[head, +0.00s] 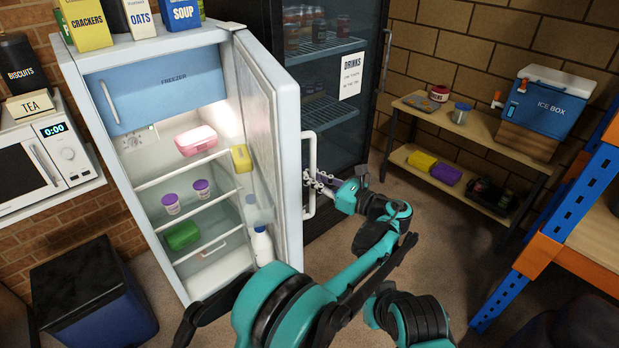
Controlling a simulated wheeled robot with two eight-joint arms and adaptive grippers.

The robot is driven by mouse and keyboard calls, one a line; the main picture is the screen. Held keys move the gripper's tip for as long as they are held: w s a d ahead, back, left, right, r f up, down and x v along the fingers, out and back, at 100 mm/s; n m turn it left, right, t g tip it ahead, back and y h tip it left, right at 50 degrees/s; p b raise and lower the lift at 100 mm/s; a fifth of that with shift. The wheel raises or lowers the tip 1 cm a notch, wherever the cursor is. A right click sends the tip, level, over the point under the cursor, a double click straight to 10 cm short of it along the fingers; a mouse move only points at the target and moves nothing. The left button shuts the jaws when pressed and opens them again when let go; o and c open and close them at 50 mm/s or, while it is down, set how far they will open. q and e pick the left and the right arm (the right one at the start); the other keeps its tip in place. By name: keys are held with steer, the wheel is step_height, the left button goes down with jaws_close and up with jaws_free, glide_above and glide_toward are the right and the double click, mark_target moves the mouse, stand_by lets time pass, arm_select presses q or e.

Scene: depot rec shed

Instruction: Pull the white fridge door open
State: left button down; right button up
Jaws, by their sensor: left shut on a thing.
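The white fridge (98,107) stands left of centre with its door (286,130) swung well open, its inner side facing left. The white vertical door handle (309,150) is on the door's outer side. My left gripper (314,181) is shut on the handle near its lower part. Inside the fridge are a blue freezer flap (160,85), a pink box (196,140), two purple-lidded tubs and a green box (183,235). A yellow pack (241,158) and a white bottle (263,246) sit in the door racks. My right gripper does not show.
A black drinks fridge (375,75) stands just behind the open door. At right are a low wooden shelf (470,125) with an ice box (546,103) and a blue-orange rack (580,195). A microwave (65,150) and dark bin (92,290) stand at left.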

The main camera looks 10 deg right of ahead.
arm_select(q)
steer(key=shift+s+d+f, duration=0.1)
steer(key=shift+d, duration=0.05)
steer(key=c, duration=1.6)
jaws_free()
steer(key=shift+o, duration=0.6)
steer(key=shift+s+d, duration=0.1)
steer(key=shift+s, duration=0.05)
steer(key=shift+r, duration=0.2)
step_height(320, 180, up, 10)
steer(key=c, duration=0.8)
steer(key=shift+f, duration=0.1)
jaws_close()
